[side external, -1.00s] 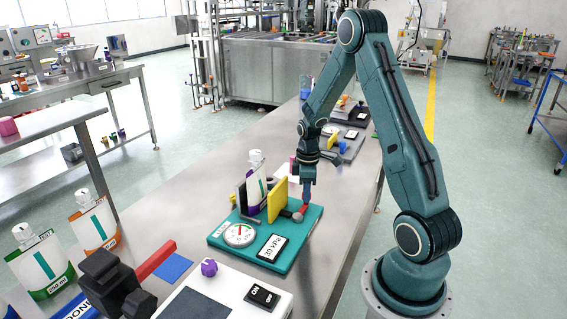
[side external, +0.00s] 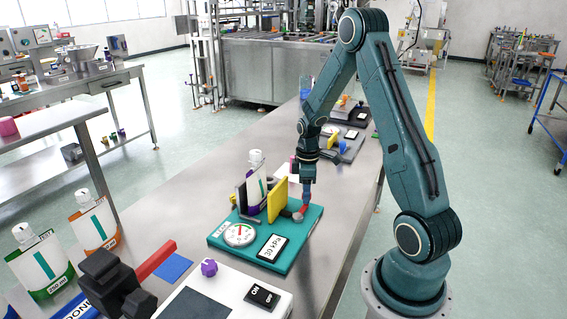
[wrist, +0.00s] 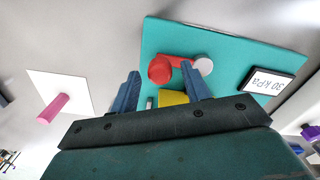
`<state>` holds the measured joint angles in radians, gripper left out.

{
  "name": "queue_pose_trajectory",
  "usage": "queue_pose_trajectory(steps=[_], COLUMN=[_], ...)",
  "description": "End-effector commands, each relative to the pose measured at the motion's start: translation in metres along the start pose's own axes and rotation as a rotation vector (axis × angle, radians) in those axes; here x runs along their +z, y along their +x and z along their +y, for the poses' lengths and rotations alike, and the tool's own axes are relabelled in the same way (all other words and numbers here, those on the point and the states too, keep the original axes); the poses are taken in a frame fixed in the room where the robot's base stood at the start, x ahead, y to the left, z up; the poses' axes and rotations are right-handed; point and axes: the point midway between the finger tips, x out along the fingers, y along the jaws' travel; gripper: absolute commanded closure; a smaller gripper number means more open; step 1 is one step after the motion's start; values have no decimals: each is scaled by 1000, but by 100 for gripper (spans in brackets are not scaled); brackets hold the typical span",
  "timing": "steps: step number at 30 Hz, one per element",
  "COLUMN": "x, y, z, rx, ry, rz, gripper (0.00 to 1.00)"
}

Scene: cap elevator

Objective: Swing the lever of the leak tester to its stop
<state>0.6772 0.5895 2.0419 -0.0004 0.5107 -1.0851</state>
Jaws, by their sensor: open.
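The leak tester has a teal base (side external: 295,240) with a round dial (side external: 239,234), a kPa display (side external: 275,247) and a yellow plate (side external: 278,200). A pouch (side external: 257,182) with a white cap stands between the yellow plate and a dark plate. The red lever (side external: 305,209) is at the base's right side, by its grey pivot. In the wrist view, the lever's red knob (wrist: 160,69) lies just beyond the fingertips, with the pivot (wrist: 204,66) to its right. My gripper (side external: 308,193) is open and pointed down over the lever; contact is unclear. It also shows in the wrist view (wrist: 161,78).
A white panel with a purple knob (side external: 209,267) and a black switch (side external: 263,295) stands in front. A black clamp with a red handle (side external: 155,261) is at the front left. Several pouches stand at the left. A pink peg (wrist: 52,106) is near the tester.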

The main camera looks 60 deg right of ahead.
Motion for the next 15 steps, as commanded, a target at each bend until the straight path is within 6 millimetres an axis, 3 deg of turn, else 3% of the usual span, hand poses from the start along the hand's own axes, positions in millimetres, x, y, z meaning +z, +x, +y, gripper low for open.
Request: queue_pose_trajectory(steps=[8, 15], x=[0, -1], y=[-27, -67], z=[1, 1], rx=[4, 7], ry=[0, -1], rz=[2, 4], gripper=[53, 53])
